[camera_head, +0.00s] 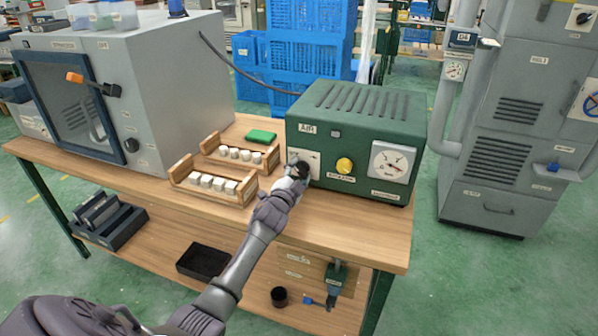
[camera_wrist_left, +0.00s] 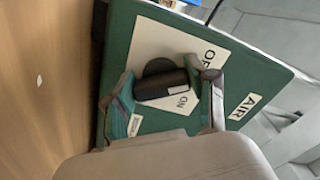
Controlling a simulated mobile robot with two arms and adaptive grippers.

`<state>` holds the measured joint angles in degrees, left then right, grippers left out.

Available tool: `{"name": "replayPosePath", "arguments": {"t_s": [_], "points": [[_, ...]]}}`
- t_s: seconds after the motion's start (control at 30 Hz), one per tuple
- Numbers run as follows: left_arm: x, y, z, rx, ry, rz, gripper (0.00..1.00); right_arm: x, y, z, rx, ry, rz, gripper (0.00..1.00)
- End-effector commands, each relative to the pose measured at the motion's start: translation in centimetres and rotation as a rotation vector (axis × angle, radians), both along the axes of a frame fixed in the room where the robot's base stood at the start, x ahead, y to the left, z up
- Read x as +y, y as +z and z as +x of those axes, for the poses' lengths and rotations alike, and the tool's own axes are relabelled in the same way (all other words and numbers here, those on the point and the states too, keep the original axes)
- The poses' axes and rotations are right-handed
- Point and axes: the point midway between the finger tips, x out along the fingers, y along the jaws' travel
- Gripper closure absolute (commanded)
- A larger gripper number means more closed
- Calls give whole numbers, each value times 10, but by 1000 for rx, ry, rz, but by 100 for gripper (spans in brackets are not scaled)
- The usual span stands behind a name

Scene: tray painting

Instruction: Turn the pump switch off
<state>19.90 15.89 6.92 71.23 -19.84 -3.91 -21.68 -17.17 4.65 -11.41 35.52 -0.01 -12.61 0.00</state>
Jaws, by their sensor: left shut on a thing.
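The green pump box labelled AIR (camera_head: 350,120) stands on the wooden workbench. Its pale switch plate (camera_head: 312,160) is on the front face at the left. In the left wrist view the plate (camera_wrist_left: 165,50) carries the words OFF and ON, with OFF partly covered by a finger. The black switch knob (camera_wrist_left: 160,82) sits on the plate, with a small white mark on the side towards ON. My left gripper (camera_head: 297,172) is at the switch. Its fingers (camera_wrist_left: 165,85) are closed on the knob from both sides. My right gripper is not in view.
A yellow knob (camera_head: 345,165) and a white gauge (camera_head: 392,161) sit right of the switch. A grey cabinet (camera_head: 160,80) fills the bench's left.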

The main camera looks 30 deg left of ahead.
Motion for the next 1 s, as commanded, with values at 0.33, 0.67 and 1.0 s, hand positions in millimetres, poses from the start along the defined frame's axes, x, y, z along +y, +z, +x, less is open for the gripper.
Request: {"name": "replayPosePath", "arguments": {"t_s": [0.33,0.67,1.0], "points": [[-1,-2,0,-30,1,-142,78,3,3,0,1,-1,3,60],[-1,-3,0,-37,1,-170,78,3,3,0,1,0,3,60],[-1,-3,0,-37,1,-170,27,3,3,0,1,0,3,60]]}}
